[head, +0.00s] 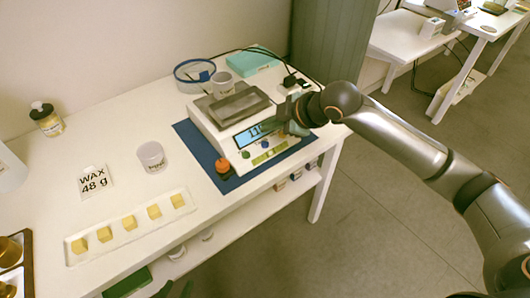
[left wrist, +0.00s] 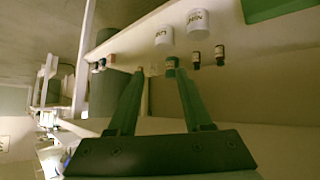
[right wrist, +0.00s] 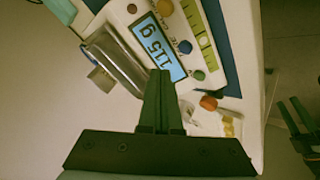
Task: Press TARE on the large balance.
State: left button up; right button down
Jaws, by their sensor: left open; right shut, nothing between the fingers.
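The large balance (head: 232,118) stands on a blue mat at the table's right end. It has a grey pan (head: 238,106) and a lit display (head: 255,134), which reads about 115 g in the right wrist view (right wrist: 146,50). Small coloured buttons line its front panel, including a blue one (right wrist: 185,47) and a green one (right wrist: 198,75); I cannot read which is TARE. My right gripper (head: 293,127) is shut and empty over the panel's right end; its fingertips (right wrist: 160,73) overlap the display's edge in the right wrist view, contact unclear. My left gripper (left wrist: 152,68) is open and empty, low near the shelf.
A small orange-topped item (head: 222,166) is beside the balance. Small bottles (left wrist: 219,54) stand on the lower shelf.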

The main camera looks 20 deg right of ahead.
aim_at(265, 144)
jog(key=shift+f, duration=1.3)
pick_arm(q)
jog(key=shift+s+a+f, duration=0.45)
jog(key=shift+s+f, duration=0.1)
jog(key=shift+f, duration=0.05)
jog(key=shift+w, duration=0.15)
jog(key=shift+r, duration=0.1)
pick_arm(e)
jog(key=shift+f, duration=0.15)
jog(key=shift+f+p, duration=0.25)
jog(key=shift+p, duration=0.05)
pick_arm(q)
jog(key=shift+r, duration=0.2)
pick_arm(e)
jog(key=shift+f, duration=0.1)
pick_arm(q)
jog(key=shift+r, duration=0.1)
pick_arm(e)
jog(key=shift+f, duration=0.4)
dwell(0.5)
